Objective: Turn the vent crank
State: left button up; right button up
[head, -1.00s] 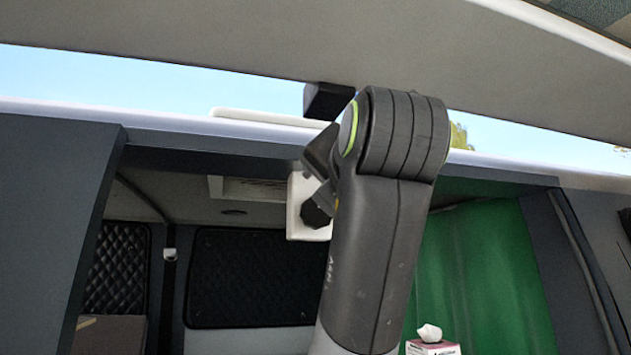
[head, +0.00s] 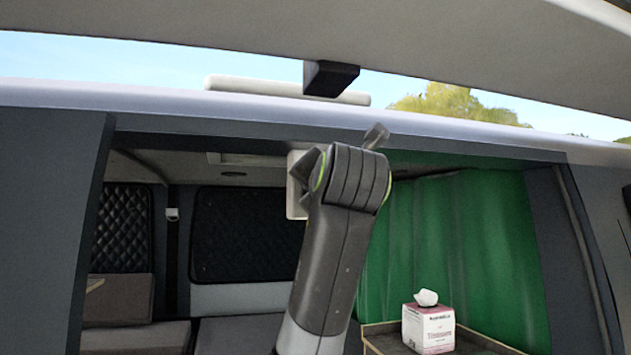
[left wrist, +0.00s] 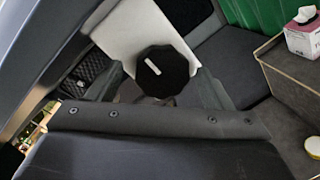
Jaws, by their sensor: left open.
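In the left wrist view, the vent crank (left wrist: 168,78) is a black many-sided knob with a short white bar on its face. It sits on a white mount (left wrist: 135,28). In the head view the white mount (head: 294,208) shows under the roof edge, partly behind my left arm, and the knob is mostly hidden. My left gripper (head: 375,137) is mostly hidden behind its own arm; a grey part sticks up at the right of the wrist. It is open, close to the mount, with no contact visible. My right gripper is in neither view.
The roof edge runs above the opening, and the raised tailgate (head: 450,50) hangs over it. A tissue box (head: 428,328) stands on a counter (head: 485,345) at the lower right, before a green curtain (head: 450,240). A yellow-lidded round thing (left wrist: 313,146) lies on the counter.

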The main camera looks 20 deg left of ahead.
pick_arm(q)
jog(key=c, duration=1)
jog(key=shift+m, duration=0.3)
